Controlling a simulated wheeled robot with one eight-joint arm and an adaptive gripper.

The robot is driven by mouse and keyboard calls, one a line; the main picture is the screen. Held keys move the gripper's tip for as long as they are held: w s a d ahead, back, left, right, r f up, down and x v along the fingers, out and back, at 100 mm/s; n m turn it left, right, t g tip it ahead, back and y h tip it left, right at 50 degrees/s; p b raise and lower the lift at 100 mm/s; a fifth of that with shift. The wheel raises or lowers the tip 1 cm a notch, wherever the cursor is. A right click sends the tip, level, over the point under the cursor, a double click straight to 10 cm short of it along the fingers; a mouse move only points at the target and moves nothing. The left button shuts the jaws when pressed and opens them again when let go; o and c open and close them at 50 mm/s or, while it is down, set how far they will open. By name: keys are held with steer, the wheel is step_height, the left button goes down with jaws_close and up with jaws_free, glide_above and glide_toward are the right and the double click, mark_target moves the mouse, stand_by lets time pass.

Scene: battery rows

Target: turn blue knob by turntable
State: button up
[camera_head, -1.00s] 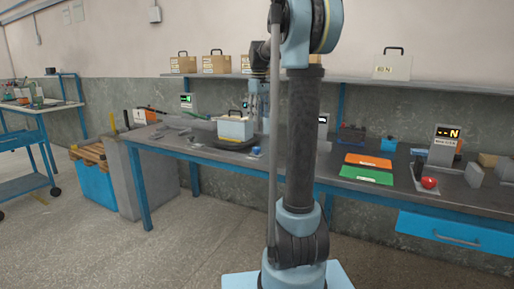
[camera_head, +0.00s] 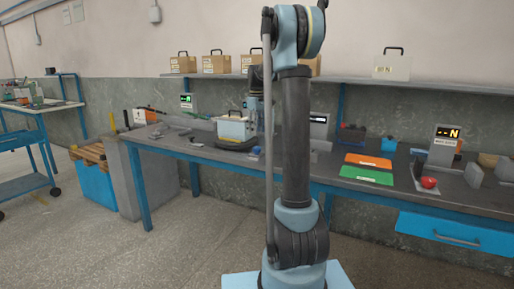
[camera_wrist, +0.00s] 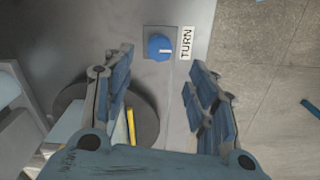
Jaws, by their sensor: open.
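The blue knob (camera_wrist: 160,47) sits on a small dark plate on the grey bench, beside a white TURN label (camera_wrist: 186,43). In the head view the knob (camera_head: 256,151) is a small blue spot at the bench's front edge, right of the turntable. The dark round turntable (camera_wrist: 147,120) lies partly behind the left finger in the wrist view. A pale case (camera_head: 235,129) with a handle stands on the turntable. My gripper (camera_wrist: 160,62) is open and empty, and the knob shows between and beyond its fingertips. In the head view my arm hides much of the gripper.
An orange board (camera_head: 369,160) and a green board (camera_head: 366,175) lie on the bench to the right. Farther right are a red button (camera_head: 429,182) and a lit display (camera_head: 448,133). A small lit display (camera_head: 187,100) stands left of the turntable.

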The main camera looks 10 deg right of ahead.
mark_target(257, 147)
step_height(257, 147, down, 8)
steer(key=shift+f, duration=0.2)
stand_by(0.3)
steer(key=c, duration=1.1)
steer(key=shift+d, duration=0.15)
